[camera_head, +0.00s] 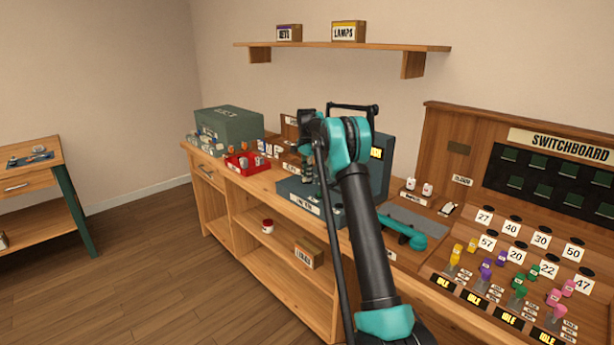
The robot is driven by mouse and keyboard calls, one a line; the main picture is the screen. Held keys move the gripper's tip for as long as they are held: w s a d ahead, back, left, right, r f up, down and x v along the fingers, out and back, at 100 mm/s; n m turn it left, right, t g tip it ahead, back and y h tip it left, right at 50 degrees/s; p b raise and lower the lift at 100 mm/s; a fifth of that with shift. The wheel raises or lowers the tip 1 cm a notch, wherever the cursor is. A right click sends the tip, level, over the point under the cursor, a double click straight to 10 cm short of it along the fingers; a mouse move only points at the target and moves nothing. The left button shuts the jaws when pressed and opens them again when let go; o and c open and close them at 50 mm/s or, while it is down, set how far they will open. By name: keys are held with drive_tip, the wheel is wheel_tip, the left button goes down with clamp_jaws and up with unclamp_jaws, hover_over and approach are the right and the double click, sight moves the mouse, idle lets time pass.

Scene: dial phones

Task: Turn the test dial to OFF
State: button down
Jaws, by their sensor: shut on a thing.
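The dark teal test unit (298,195) sits on the bench, with a white label along its front edge that is too small to read. Its upright panel (382,170) stands behind my arm and carries a small lit yellow display (377,153). My gripper (309,178) points down over the unit's top, left of my arm's teal wrist joint. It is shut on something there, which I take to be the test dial. The dial and its markings are hidden by the gripper, so its setting cannot be read.
A red tray (247,169) of small parts and a green case (228,125) stand to the left. A teal handset (403,234) lies right of my arm. The switchboard (470,150) with coloured plugs fills the right. A shelf (340,46) hangs above.

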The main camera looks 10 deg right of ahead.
drive_tip(key=n, duration=1.1)
drive_tip(key=shift+n, duration=2)
drive_tip(key=c, duration=1.5)
unclamp_jaws()
drive_tip(key=shift+c, duration=0.2)
drive_tip(key=shift+r, duration=0.1)
